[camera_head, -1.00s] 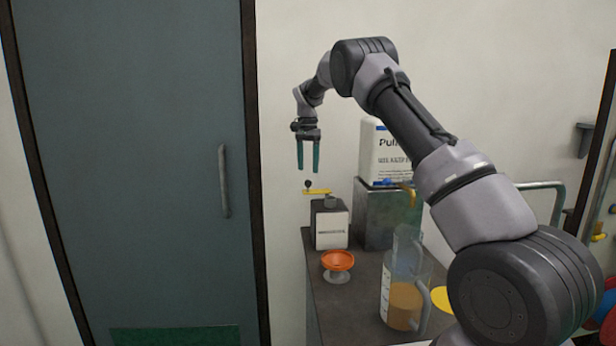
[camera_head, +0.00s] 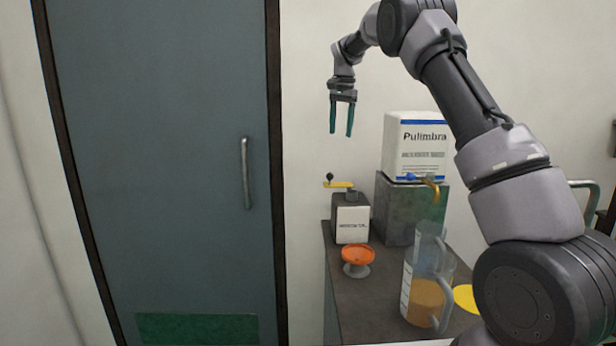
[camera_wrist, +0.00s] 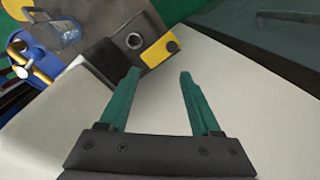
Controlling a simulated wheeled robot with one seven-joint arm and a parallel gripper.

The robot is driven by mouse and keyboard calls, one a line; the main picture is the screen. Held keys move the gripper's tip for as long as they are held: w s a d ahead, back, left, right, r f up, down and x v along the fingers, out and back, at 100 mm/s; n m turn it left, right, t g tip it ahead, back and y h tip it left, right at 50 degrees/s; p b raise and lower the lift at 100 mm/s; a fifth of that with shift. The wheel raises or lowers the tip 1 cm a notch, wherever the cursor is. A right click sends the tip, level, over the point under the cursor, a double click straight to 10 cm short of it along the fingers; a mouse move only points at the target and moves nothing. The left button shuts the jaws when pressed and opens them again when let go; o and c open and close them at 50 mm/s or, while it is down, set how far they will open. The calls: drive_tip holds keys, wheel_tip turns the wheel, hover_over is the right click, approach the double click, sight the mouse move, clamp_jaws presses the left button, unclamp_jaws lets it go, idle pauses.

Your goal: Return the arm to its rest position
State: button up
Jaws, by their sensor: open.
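My gripper (camera_head: 341,118) has two green fingers that are spread apart with nothing between them. It hangs fingers-down in the air, above a dark box with a yellow crank (camera_head: 340,185) on top. In the wrist view my gripper (camera_wrist: 160,100) shows open and empty. There the dark box (camera_wrist: 118,50) with its yellow crank (camera_wrist: 160,50) lies beyond the fingertips, apart from them. My arm reaches up from the lower right and bends over to the gripper.
The dark bench (camera_head: 375,300) holds an orange dish (camera_head: 358,255), a clear jug (camera_head: 428,300) with amber liquid, a yellow disc (camera_head: 466,298) and a white Pulimbra container (camera_head: 415,140) on a metal block (camera_head: 411,210). A grey door (camera_head: 160,150) stands to the left.

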drive_tip(key=s+d+r+n+t+y, duration=0.1)
drive_tip(key=s+d+r, duration=0.4)
drive_tip(key=s, duration=0.5)
drive_tip(key=s+d+r+n+t+y, duration=0.1)
drive_tip(key=s+d+r+t, duration=0.15)
drive_tip(key=s+r, duration=0.6)
drive_tip(key=s+d+f+n+t, duration=0.1)
drive_tip(key=s+f, duration=0.3)
drive_tip(key=s, duration=0.8)
drive_tip(key=s+d+f+n+t, duration=0.1)
drive_tip(key=s+f, duration=0.3)
drive_tip(key=s, duration=0.9)
drive_tip(key=shift+d+t+h, duration=0.3)
drive_tip(key=shift+d+t, duration=0.25)
